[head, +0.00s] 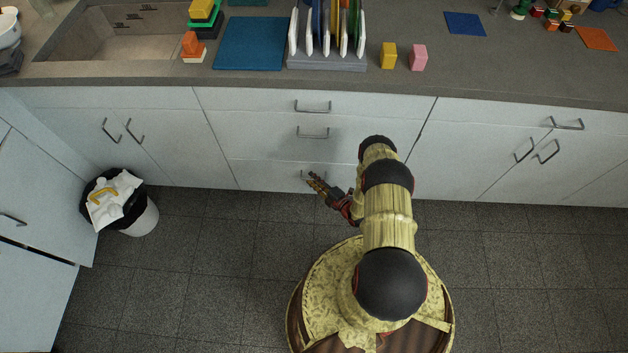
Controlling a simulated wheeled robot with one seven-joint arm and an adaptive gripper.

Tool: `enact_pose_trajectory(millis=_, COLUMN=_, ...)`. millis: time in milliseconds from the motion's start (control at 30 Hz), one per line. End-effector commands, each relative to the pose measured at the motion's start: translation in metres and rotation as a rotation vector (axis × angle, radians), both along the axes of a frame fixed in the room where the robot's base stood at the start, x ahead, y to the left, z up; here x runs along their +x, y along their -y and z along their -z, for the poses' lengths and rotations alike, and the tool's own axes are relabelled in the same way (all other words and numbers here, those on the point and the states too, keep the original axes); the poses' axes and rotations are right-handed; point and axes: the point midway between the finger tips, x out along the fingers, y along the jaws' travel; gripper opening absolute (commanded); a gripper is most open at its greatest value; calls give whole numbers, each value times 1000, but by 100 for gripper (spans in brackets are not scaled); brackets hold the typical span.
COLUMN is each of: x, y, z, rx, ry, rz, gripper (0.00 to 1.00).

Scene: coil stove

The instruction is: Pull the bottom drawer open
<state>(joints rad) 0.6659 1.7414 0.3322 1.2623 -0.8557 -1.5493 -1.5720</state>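The bottom drawer (262,177) is the lowest of three stacked light-grey drawer fronts in the middle cabinet. It looks flush with the fronts around it. Its metal handle (303,174) is partly hidden behind my gripper (315,180). My gripper reaches from the right, with its fingertips at the handle in the picture. I cannot tell whether the fingers touch the handle or are around it, nor whether they are open or shut.
The middle drawer handle (313,133) and top drawer handle (313,107) are above. A bin (140,219) stands on the floor at the left. The dark tiled floor (215,270) before the drawers is clear. The counter (140,88) holds a dish rack (327,62) and blocks.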

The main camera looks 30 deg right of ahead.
Motion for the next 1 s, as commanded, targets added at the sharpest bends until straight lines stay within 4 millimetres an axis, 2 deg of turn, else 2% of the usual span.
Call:
enact_pose_trajectory(millis=100, x=0, y=0, z=0, rx=0, ry=0, rz=0, gripper=23)
enact_pose_trajectory(millis=500, x=0, y=0, z=0, rx=0, ry=-1, rz=0, gripper=0)
enact_pose_trajectory(millis=1000, x=-1, y=0, z=0, rx=1, ry=-1, rz=0, gripper=0)
